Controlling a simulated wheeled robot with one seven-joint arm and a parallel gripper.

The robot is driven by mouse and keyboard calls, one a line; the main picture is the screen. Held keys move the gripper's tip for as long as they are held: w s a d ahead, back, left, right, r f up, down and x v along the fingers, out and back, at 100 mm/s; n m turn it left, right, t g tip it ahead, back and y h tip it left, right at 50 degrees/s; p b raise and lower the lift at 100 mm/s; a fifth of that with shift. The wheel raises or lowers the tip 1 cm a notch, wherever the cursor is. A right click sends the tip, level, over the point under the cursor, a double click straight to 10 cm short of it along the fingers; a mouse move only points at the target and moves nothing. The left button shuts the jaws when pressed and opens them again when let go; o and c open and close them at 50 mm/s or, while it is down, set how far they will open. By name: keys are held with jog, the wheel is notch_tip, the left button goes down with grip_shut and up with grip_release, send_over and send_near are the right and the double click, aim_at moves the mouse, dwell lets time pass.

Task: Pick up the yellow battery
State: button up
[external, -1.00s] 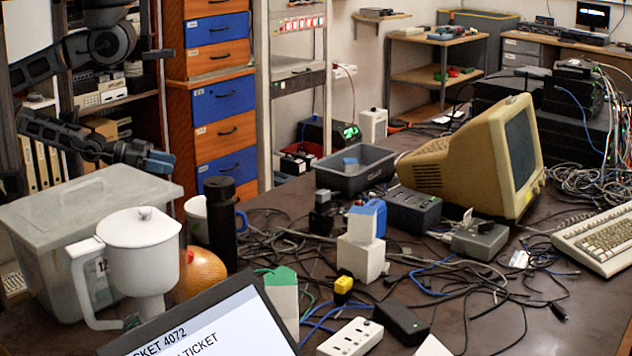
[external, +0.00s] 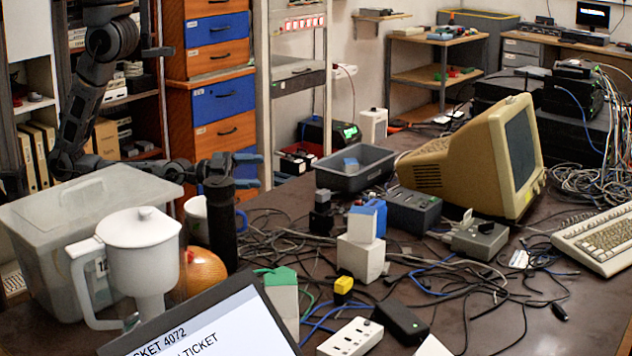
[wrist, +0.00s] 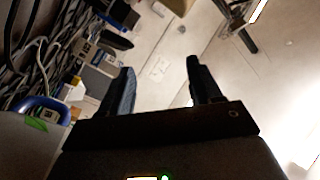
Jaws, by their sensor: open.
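A small yellow block with a dark lower part, which looks like the yellow battery (external: 343,285), sits on the dark table in the external view. It is in front of a white box (external: 361,257) and behind a white power strip (external: 350,337). My gripper (external: 254,170) is open and empty, up and to the left of the battery in the picture, beyond the black bottle (external: 221,220). In the wrist view the two dark fingers of my gripper (wrist: 160,66) stand apart with nothing between them. I cannot make out the battery there.
A white jug (external: 140,255), a lidded plastic bin (external: 60,225) and an orange ball (external: 203,270) crowd the left. A grey tray (external: 350,178) and a beige monitor (external: 480,155) stand behind. Loose cables cover much of the table. A laptop (external: 225,325) fills the front.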

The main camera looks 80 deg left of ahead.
jog(key=w+d+r+m+h+p, duration=0.1)
jog(key=w+d+r+m+h, duration=0.1)
jog(key=w+d, duration=0.4)
jog(key=n+g+h+p, duration=0.3)
jog(key=g+h+p, duration=0.1)
jog(key=g, duration=1)
send_over(340, 279)
jog(key=s+a, duration=0.2)
jog(key=a, duration=0.4)
jog(key=shift+h, duration=0.3)
jog(key=f, duration=0.8)
jog(key=shift+w+d+f, duration=0.35)
jog(key=shift+w+d, duration=0.05)
jog(key=shift+x, duration=3.35)
jog(key=c, duration=0.8)
